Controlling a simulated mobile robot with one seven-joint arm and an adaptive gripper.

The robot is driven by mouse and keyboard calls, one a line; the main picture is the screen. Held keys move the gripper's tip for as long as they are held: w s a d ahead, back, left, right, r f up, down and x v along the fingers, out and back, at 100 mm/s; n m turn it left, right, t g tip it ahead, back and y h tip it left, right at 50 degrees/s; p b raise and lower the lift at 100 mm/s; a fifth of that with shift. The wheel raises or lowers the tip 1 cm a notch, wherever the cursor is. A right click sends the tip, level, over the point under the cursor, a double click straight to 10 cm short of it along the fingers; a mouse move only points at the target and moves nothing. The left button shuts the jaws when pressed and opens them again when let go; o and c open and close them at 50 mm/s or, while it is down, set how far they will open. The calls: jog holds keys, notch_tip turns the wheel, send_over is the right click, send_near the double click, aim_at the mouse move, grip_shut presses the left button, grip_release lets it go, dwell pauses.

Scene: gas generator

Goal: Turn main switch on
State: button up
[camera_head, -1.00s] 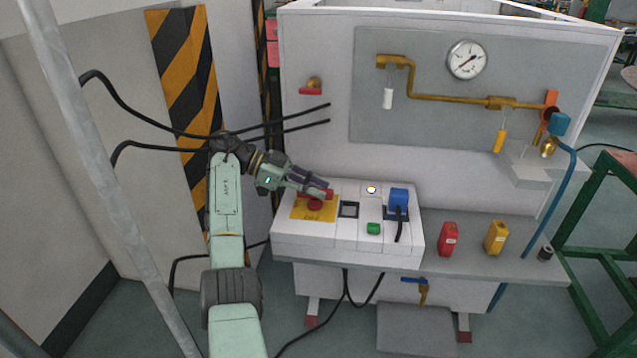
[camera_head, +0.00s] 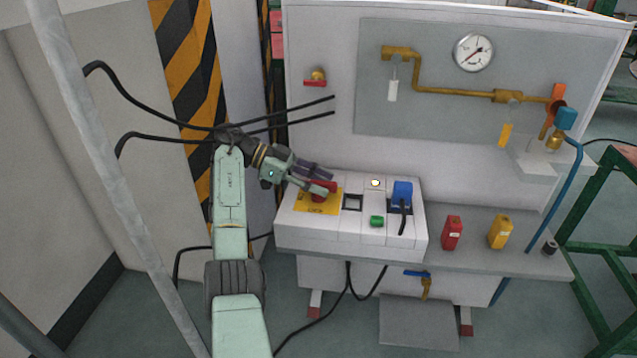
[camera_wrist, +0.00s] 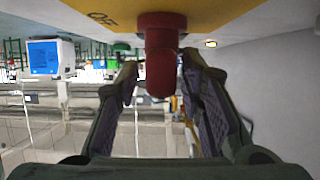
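The main switch is a red knob (camera_head: 325,187) on a yellow plate (camera_head: 302,203) at the left end of the white control box. In the wrist view the red knob (camera_wrist: 160,60) hangs between my two fingers. My gripper (camera_head: 322,181) is at the knob, and its fingers show on both sides of it in the wrist view (camera_wrist: 158,75). The fingers are apart, with a clear gap on the left of the knob. The right finger is close to it; I cannot tell whether it touches. Part of the knob is hidden by my fingers in the head view.
A red padlock (camera_head: 452,234) and a yellow one (camera_head: 500,232) stand on the shelf. The panel wall rises behind.

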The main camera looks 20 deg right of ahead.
notch_tip(320, 180, up, 10)
dwell(0.5)
dwell(0.4)
